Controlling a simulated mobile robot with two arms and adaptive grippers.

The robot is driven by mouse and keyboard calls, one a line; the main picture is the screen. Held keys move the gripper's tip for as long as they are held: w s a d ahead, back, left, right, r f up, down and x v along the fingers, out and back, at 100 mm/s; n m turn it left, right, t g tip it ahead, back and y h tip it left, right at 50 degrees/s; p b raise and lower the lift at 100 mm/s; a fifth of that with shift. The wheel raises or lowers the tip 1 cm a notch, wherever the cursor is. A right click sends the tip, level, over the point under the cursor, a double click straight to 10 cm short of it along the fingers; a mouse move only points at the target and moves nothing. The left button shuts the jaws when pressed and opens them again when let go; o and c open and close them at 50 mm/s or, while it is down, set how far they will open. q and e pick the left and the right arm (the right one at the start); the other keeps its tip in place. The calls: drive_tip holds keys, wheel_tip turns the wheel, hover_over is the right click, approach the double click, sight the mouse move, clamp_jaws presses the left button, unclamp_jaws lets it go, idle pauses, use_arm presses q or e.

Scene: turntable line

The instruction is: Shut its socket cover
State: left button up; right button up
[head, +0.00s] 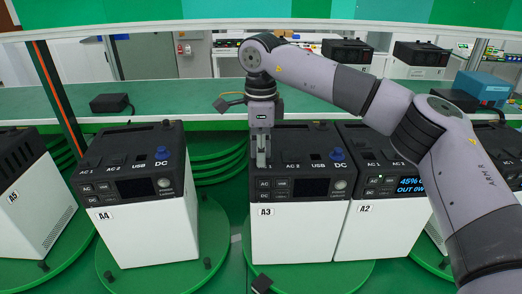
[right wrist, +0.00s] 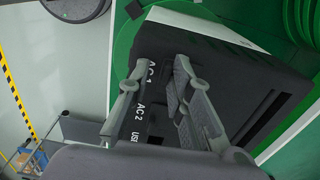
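The power station labelled A3 (head: 290,228) stands on a green turntable, white below and dark on top, with AC 1, AC 2, USB and DC marks. My right gripper (head: 262,160) points down at its top near the AC 1 end. In the right wrist view, the fingers of my right gripper (right wrist: 160,66) are apart over the same dark top, with the AC 1 and AC 2 labels between them. A small grey part lies close beside the right-hand finger; I cannot tell if it is a socket cover. The fingers hide AC 1 in the head view. My left gripper is not in view.
Station A4 (head: 148,230) stands to the left and station A2 (head: 375,232) close on the right, its display lit. Station A5 (head: 35,215) is at the far left. A green bench (head: 190,97) behind carries a black box (head: 109,103) and a blue box (head: 482,87).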

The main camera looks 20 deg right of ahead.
drive_tip(key=shift+o, duration=0.4)
drive_tip(key=shift+w, duration=0.15)
drive_tip(key=shift+d, duration=0.1)
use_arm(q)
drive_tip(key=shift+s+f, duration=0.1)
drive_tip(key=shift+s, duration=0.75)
use_arm(e)
wheel_tip(320, 180, up, 12)
drive_tip(key=shift+f, duration=0.1)
